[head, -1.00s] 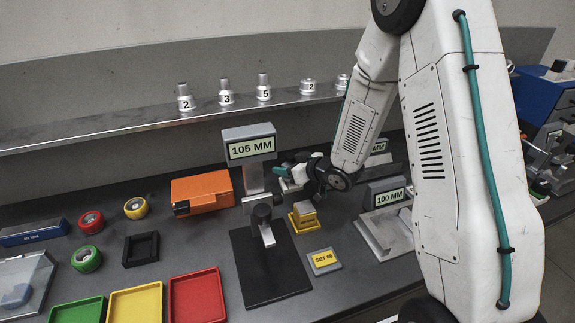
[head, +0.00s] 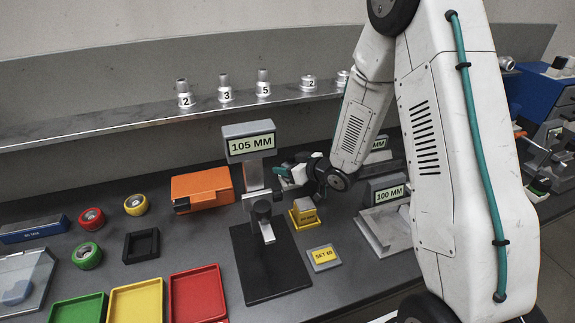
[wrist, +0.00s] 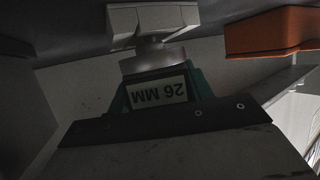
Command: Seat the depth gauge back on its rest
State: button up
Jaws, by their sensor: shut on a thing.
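My gripper (head: 292,172) is at the middle of the bench, just right of the 105 MM stand. In the wrist view, a depth gauge (wrist: 152,65) lies beyond the dark gripper body, with a silver collar and a light grey foot at the top. Its label reads 26 MM, upside down. Teal parts flank the label, and my gripper is shut on the gauge. In the head view, the gauge is small and partly hidden by the gripper. I cannot tell which thing is its rest; the arm hides part of the bench.
The 105 MM stand (head: 250,146) rises close left of my gripper, with an orange box (head: 201,188) beyond. A yellow block (head: 304,214) sits below, and a 100 MM stand (head: 386,192) at right. Coloured trays (head: 197,296) lie front left. A shelf (head: 130,124) runs behind.

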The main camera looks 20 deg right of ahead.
jog(key=shift+f, duration=0.25)
jog(key=o, duration=1.5)
jog(key=shift+c, duration=0.2)
jog(key=shift+v, duration=3.95)
jog(key=shift+w+r, duration=0.1)
